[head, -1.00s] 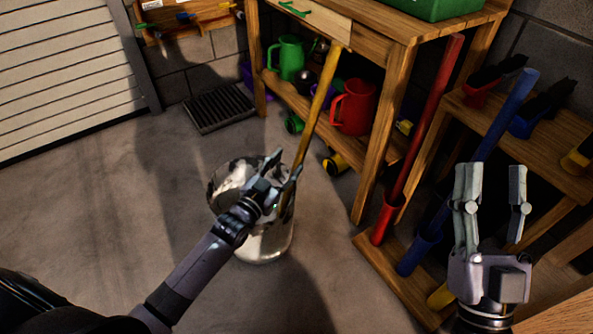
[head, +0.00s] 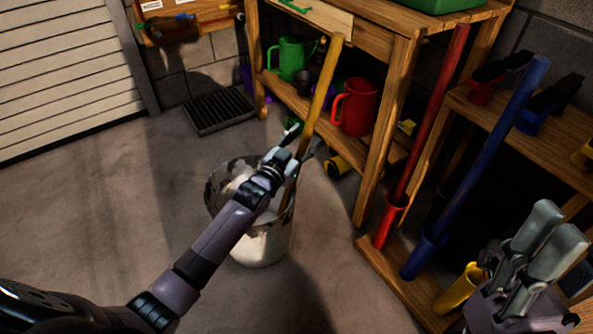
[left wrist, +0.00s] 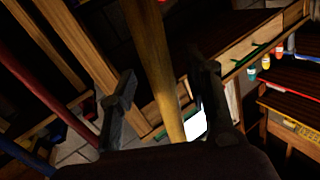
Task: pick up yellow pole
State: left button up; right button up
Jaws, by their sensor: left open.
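The yellow pole (head: 321,95) leans up out of a metal bucket (head: 262,250) on the floor, its top near the workbench's front edge. My left gripper (head: 290,158) is at the pole just above the bucket rim. In the left wrist view the pole (left wrist: 155,70) passes between the two spread fingers of this gripper (left wrist: 172,85), with a gap on each side. The pole's lower end is hidden in the bucket. My right gripper (head: 558,225) is at the lower right, away from the pole; its finger gap is unclear from this angle.
A wooden workbench (head: 390,130) stands behind, with a green jug (head: 291,58) and red jug (head: 357,107) on its lower shelf. A red pole (head: 432,120) and blue pole (head: 490,150) stand in a rack on the right. The floor at left is clear.

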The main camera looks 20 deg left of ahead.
pick_arm(q)
jog(key=shift+w+d+f, duration=0.1)
jog(key=shift+w, duration=0.6)
grip_shut()
dwell(0.6)
